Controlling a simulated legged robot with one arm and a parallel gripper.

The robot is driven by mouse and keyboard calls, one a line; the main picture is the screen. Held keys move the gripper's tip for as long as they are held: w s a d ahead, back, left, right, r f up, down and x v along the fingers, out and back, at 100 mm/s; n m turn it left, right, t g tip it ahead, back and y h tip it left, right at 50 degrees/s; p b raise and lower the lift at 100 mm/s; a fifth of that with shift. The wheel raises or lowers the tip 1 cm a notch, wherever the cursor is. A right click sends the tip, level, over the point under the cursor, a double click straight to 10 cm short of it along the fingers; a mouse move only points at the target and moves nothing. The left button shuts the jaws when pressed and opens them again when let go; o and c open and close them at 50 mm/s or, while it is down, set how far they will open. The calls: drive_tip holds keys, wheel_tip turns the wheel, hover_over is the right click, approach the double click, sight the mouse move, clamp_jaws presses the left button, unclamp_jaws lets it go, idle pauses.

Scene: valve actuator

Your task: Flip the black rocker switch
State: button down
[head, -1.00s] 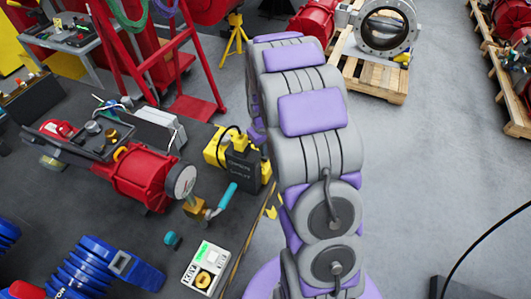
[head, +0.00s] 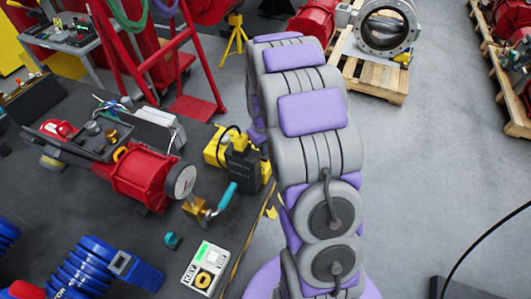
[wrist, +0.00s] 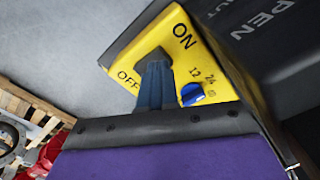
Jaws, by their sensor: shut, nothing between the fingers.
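A yellow panel (wrist: 195,45) with ON, OFF, 12 and 24 markings fills the middle of the wrist view. A small dark part between ON and OFF, which looks like the black rocker switch (wrist: 152,53), shows just past my fingertips. My gripper (wrist: 157,70) is shut and empty, its blue-grey fingers pointing at the switch and covering most of it. I cannot tell whether they touch it, or which way it is tipped. In the head view the yellow and black box (head: 241,168) stands beside my arm; the gripper is hidden there.
A blue knob (wrist: 192,94) sits on the panel just right of my fingers. On the dark bench are a red actuator with a gauge (head: 180,181), a white meter (head: 205,269) and blue parts (head: 100,268).

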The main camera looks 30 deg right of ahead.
drive_tip(key=shift+f, duration=0.9)
idle(0.5)
drive_tip(key=shift+r, duration=0.4)
drive_tip(key=shift+r+p, duration=1.25)
drive_tip(key=shift+r, duration=1.85)
